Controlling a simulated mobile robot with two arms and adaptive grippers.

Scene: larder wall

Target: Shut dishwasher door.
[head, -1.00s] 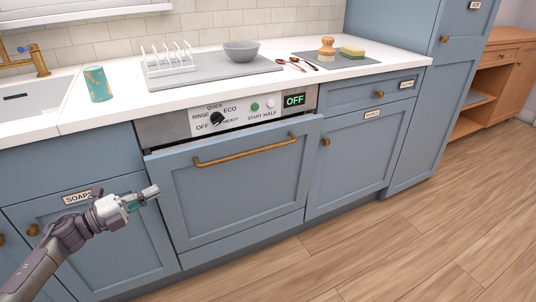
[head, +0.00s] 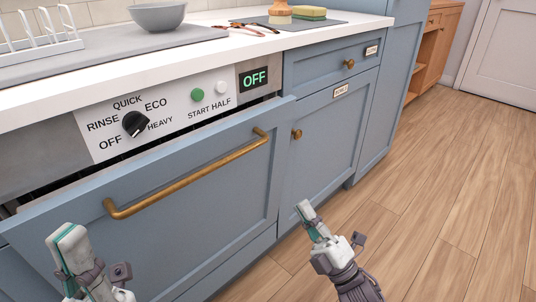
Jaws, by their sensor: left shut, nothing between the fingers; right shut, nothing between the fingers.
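The dishwasher door (head: 200,205) is a blue panel with a long brass bar handle (head: 190,178). It stands slightly ajar, its top edge tilted out from the control panel (head: 160,118) with a dark gap between them. The display reads OFF. My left gripper (head: 66,240) is shut and empty, in front of the door's lower left part. My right gripper (head: 306,210) is shut and empty, in front of the cabinet just right of the door. I cannot tell whether either touches anything.
A labelled drawer (head: 330,67) and cupboard (head: 330,130) stand right of the dishwasher. Wooden floor (head: 450,170) is clear at right.

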